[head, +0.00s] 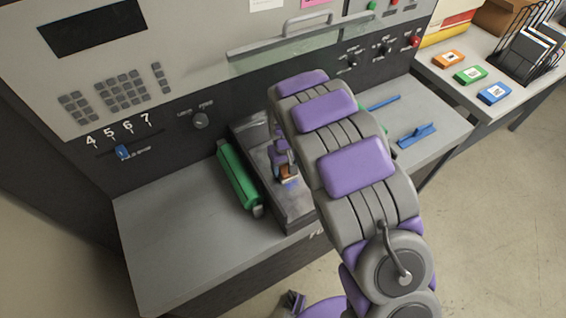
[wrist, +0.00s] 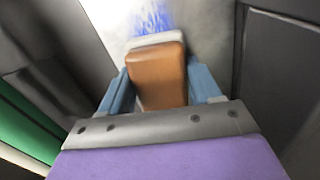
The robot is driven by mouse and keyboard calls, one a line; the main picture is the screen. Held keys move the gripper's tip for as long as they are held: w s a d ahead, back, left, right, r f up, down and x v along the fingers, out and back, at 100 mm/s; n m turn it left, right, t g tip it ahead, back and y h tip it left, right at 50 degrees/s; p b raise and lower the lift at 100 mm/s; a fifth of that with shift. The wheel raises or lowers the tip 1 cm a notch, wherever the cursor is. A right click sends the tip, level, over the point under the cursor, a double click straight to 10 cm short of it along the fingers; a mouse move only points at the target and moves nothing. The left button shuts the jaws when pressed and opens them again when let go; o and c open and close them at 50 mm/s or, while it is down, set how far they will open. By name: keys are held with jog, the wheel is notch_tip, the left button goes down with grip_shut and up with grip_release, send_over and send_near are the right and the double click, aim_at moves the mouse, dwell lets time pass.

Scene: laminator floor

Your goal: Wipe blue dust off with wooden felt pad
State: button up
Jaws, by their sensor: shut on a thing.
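My gripper (wrist: 158,88) is shut on the wooden felt pad (wrist: 158,75), a brown block with a pale felt layer along its far edge. The blue fingers stand on either side of the block. Blue dust (wrist: 152,18) lies as a smear on the light metal plate just beyond the felt. In the head view the pad (head: 287,171) shows small and partly hidden by my gripper, low over the metal tray. A trace of blue dust (head: 291,183) shows beside it. I cannot tell for sure whether the felt touches the plate.
A green roller (head: 239,177) lies left of the metal tray (head: 285,207). A blue tool (head: 417,135) lies on the right shelf. Orange, green and blue blocks (head: 471,74) and a black rack (head: 525,52) stand on the right table. The left shelf (head: 170,230) is clear.

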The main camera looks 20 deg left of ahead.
aim_at(296, 189)
jog(key=shift+s+d, duration=1.05)
jog(key=shift+d, duration=0.15)
jog(key=shift+s+d+f, duration=0.15)
jog(key=shift+s+d, duration=1.05)
jog(key=shift+d, duration=0.2)
jog(key=shift+w+a+r+p, duration=0.15)
jog(key=shift+r+p, duration=0.25)
jog(key=shift+r, duration=0.4)
jog(key=shift+r+p, duration=0.65)
jog(key=shift+r, duration=1.6)
notch_tip(296, 189, up, 3)
jog(key=shift+p, duration=0.5)
